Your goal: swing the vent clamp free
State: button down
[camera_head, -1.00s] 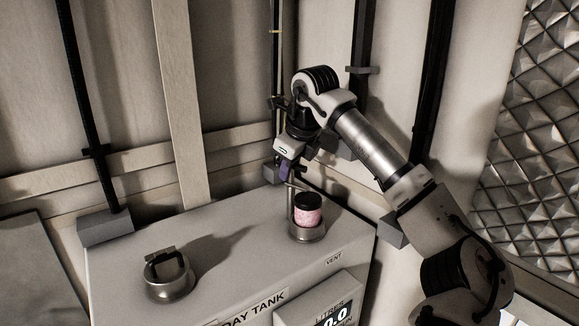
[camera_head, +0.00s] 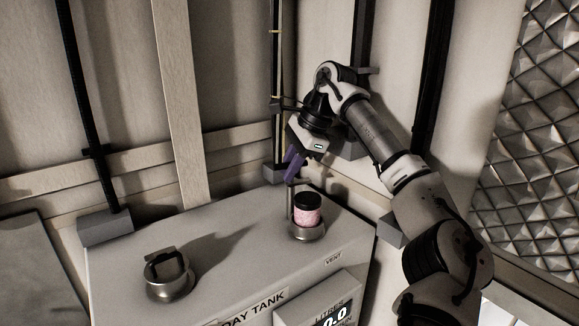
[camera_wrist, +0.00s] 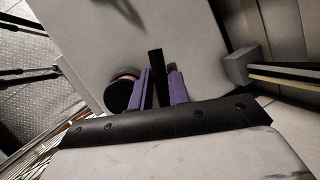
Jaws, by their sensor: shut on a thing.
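The vent (camera_head: 307,213) is a short cylinder with a black top and a pink band, in a round metal collar (camera_head: 308,236) at the right of the tank top. The vent clamp (camera_head: 290,203) is a thin upright bar just left of the cylinder. My gripper (camera_head: 291,170) has purple fingers, shut on the clamp's upper end and leaning up to the right. In the wrist view, the dark clamp bar (camera_wrist: 157,63) stands between the purple fingers (camera_wrist: 158,85). The vent's round black top (camera_wrist: 122,90) is left of them. The clamp's lower end is hard to make out.
A second metal collar with a dark bracket (camera_head: 168,275) stands at the left of the day tank top (camera_head: 228,222). A box with a display (camera_head: 325,308) is on the tank's front. Ribbed walls and dark vertical pipes stand close behind. The middle of the tank top is clear.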

jog(key=shift+r+n+g, duration=0.1)
jog(key=shift+n+g, duration=0.6)
jog(key=shift+n, duration=0.9)
jog(key=c, duration=1.4)
grip_release()
jog(key=shift+o, duration=0.2)
jog(key=shift+d, duration=0.1)
jog(key=shift+v, duration=3.7)
jog(key=shift+w, duration=0.1)
